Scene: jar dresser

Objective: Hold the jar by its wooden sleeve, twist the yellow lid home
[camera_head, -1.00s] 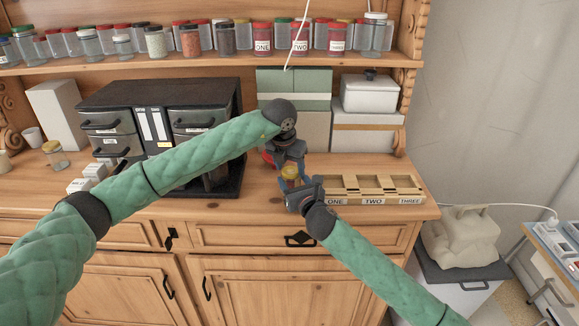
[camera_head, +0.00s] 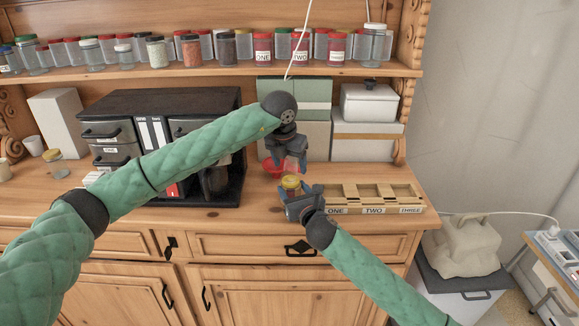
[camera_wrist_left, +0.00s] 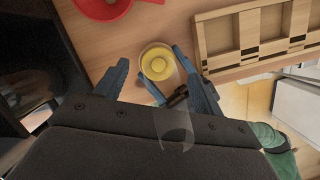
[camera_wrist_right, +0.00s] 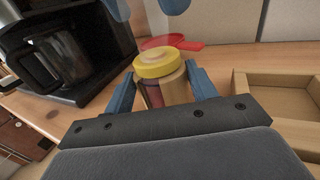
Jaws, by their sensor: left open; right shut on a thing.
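The jar has a yellow lid (camera_wrist_right: 158,62) resting on its top; the lid also shows in the head view (camera_head: 290,182) and from above in the left wrist view (camera_wrist_left: 157,63). My right gripper (camera_head: 296,198) is shut around the jar's wooden sleeve (camera_wrist_right: 176,90), with one blue finger on each side in the right wrist view. The jar looks upright. My left gripper (camera_head: 291,166) is open and empty above the lid, apart from it. Whether the lid sits fully down cannot be told.
A wooden tray (camera_head: 372,210) with sections labelled ONE, TWO and THREE is just right of the jar. A red object (camera_wrist_left: 103,8) lies behind the jar. A black coffee machine (camera_wrist_right: 65,60) stands to the left. A shelf of jars (camera_head: 190,68) runs above.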

